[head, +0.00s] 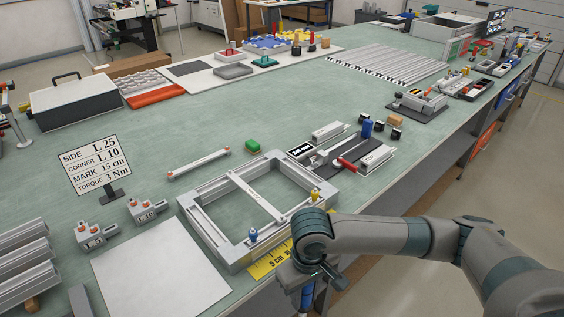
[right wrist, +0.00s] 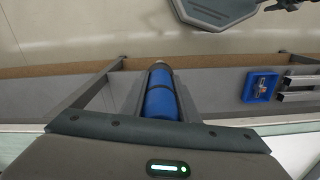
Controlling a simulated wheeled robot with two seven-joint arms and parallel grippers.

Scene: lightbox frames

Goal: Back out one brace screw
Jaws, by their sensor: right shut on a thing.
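A square frame of silvery profiles (head: 202,226) lies flat near the bench's front edge. A brace bar (head: 257,197) crosses it from back left to front right. A blue peg-like piece (head: 253,235) stands at its front corner and a yellow one (head: 315,194) at its right. Brace screws are too small to make out. My right gripper (head: 305,290) points down at the front edge, right of the frame. It is shut on a blue cylindrical handle (right wrist: 159,95), which lies between the fingers in the right wrist view. The tool's far end is hidden. My left gripper is not in view.
A yellow rule (head: 270,262) lies by the frame's front side. A white sheet (head: 160,272), two small blocks (head: 146,210) and a sign (head: 97,165) stand left. A loose profile (head: 198,165) and green block (head: 252,146) lie behind. Red-handled tool (head: 347,164) lies right.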

